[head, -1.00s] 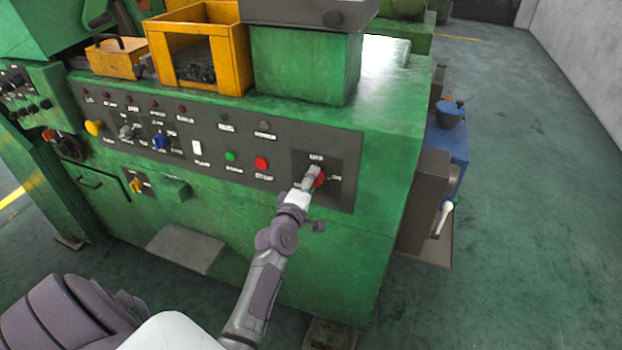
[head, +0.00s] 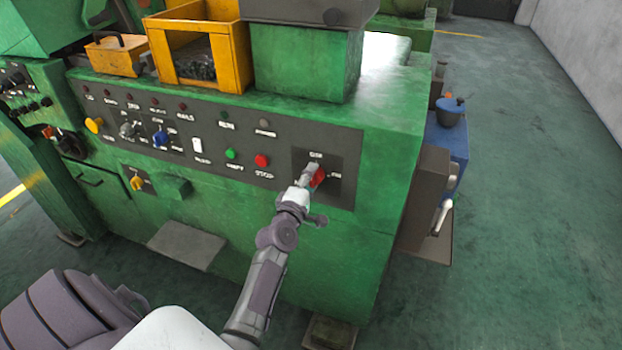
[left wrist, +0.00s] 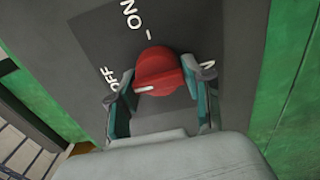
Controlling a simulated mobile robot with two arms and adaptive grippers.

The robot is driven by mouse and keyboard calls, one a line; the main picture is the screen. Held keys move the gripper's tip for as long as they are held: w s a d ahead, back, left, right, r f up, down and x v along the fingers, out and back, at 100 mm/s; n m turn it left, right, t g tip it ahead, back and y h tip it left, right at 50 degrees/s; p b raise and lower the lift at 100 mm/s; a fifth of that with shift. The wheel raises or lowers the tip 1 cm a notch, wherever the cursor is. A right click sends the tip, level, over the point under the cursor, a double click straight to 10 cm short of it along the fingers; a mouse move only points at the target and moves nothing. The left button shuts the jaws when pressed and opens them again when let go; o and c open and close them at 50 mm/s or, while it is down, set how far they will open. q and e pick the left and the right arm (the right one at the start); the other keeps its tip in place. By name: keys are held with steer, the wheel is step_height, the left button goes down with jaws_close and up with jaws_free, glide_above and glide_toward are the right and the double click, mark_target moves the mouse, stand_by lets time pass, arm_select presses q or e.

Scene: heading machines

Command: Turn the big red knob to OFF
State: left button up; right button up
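The big red knob (head: 318,177) is on a dark plate at the right end of the machine's front panel. In the left wrist view the red knob (left wrist: 158,72) has a white pointer mark on its left side, facing the OFF label (left wrist: 110,80). The ON label (left wrist: 129,14) is above it, and another label at right is partly hidden by a finger. My left gripper (left wrist: 160,96) is at the knob, one finger on each side. The right finger is close against the knob; a small gap shows at the left finger. My right gripper is out of view.
A red button (head: 262,161) and a green button (head: 231,153) sit left of the knob. Further left are a blue knob (head: 160,139) and a yellow knob (head: 137,183). A yellow bin (head: 236,65) stands on the machine. The floor at right is open.

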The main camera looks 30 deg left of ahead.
arm_select(q)
steer(key=o, duration=0.3)
steer(key=v, duration=1.2)
steer(key=shift+f, duration=0.1)
